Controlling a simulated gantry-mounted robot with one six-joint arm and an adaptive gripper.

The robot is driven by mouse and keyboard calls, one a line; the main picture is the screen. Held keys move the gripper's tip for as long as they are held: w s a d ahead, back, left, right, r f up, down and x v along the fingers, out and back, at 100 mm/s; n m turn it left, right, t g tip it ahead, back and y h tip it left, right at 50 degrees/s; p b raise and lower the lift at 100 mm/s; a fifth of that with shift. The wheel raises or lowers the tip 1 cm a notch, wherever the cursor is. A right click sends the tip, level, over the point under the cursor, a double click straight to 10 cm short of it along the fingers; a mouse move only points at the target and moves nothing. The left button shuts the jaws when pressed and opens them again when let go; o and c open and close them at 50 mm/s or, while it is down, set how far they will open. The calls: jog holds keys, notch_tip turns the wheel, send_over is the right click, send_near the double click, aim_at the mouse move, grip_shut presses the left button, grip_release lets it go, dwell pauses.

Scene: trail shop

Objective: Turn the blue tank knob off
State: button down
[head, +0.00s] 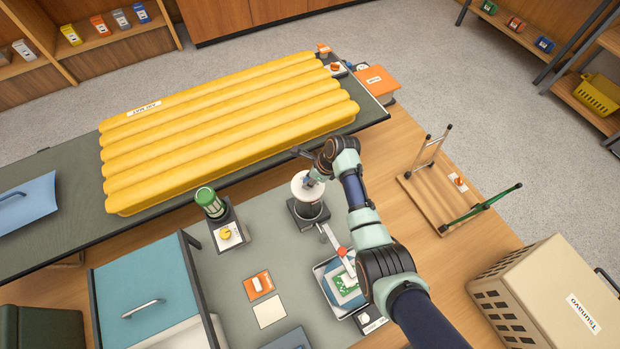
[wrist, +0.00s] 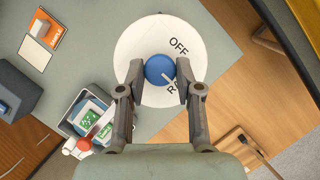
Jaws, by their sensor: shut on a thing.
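The blue tank knob (wrist: 160,70) sits at the middle of a round white dial (wrist: 138,42) in the wrist view. The dial reads "OFF" at its upper right, and a second word starting with "R" is partly hidden by my gripper. A pale pointer mark on the knob points down and right, towards that second word. My gripper (wrist: 160,74) has one finger on each side of the knob and is shut on it. In the head view the white dial (head: 300,188) tops a dark stand, and my gripper (head: 312,178) covers much of the knob.
A yellow air mat (head: 230,125) lies behind the dial. A green-topped canister (head: 209,202) stands to its left. A tray with a green-and-white card (head: 345,283) and a red-ended lever (head: 342,251) are close in front. A beige crate (head: 550,300) stands at right.

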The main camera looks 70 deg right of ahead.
jog(key=shift+n, duration=0.4)
jog(key=n+y, duration=0.1)
jog(key=n, duration=0.1)
jog(key=shift+d+n, duration=0.15)
jog(key=shift+n, duration=0.25)
jog(key=n+b, duration=0.1)
jog(key=n+g+y+b, duration=0.1)
jog(key=n, duration=0.1)
jog(key=n+b, duration=0.1)
jog(key=shift+w+d+f+n+y+b, duration=0.1)
jog(key=shift+w+f+n+y+b, duration=0.05)
jog(key=shift+f+n+y+b, duration=0.2)
jog(key=n+g+b, duration=0.1)
jog(key=n+b, duration=0.1)
jog(key=b, duration=0.1)
jog(key=n+g+y+b, duration=0.1)
jog(key=n+b, duration=0.2)
jog(key=b, duration=0.1)
jog(key=shift+w+d, duration=0.1)
jog(key=shift+w, duration=0.05)
jog(key=n+g+b, duration=0.1)
jog(key=n+b, duration=0.1)
jog(key=b, duration=0.1)
jog(key=shift+r+n+b, duration=0.2)
jog(key=shift+n+b, duration=0.35)
jog(key=shift+b, duration=0.35)
jog(key=shift+r, duration=0.1)
jog(key=c, duration=0.8)
grip_release()
jog(key=shift+y, duration=0.25)
